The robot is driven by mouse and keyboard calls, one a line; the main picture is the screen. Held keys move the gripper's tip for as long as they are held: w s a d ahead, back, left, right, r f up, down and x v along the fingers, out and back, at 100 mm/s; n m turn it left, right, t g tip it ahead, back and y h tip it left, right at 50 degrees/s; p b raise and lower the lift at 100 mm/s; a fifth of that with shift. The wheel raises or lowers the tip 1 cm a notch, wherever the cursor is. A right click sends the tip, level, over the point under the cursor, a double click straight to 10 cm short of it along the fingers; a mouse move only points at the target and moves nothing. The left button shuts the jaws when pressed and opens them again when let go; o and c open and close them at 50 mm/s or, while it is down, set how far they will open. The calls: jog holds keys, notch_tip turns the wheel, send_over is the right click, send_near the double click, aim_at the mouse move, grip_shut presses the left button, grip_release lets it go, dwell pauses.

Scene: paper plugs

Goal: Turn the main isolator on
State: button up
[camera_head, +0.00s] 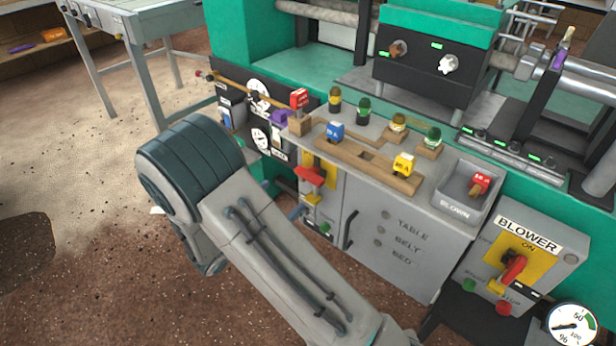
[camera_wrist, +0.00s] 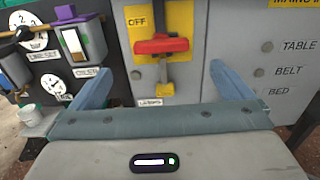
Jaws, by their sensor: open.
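The main isolator has a red handle (camera_wrist: 162,45) on a yellow plate (camera_wrist: 180,18) marked OFF. The handle lies roughly level across the plate, and a yellow piece hangs below it. In the head view the red handle (camera_head: 311,176) shows on the grey cabinet's left end, beside my arm. My gripper (camera_wrist: 160,71) is open and empty, its blue fingers spread wide to the left and right, below the handle in the wrist view. No contact with the handle shows. In the head view my arm hides most of the gripper.
A purple block (camera_wrist: 91,38) juts out left of the isolator, near gauges. A second red handle (camera_head: 514,268) sits on the BLOWER box (camera_head: 545,262) at right. A wooden rack (camera_head: 365,165) with blue and yellow plugs stands on the cabinet top. Open floor lies left.

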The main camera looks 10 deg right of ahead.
aim_at(306, 178)
jog(key=b+x, duration=0.2)
jog(key=x, duration=0.9)
jog(key=shift+w+d, duration=0.15)
jog(key=shift+d, duration=0.25)
jog(key=c, duration=1.3)
jog(key=shift+a, duration=0.15)
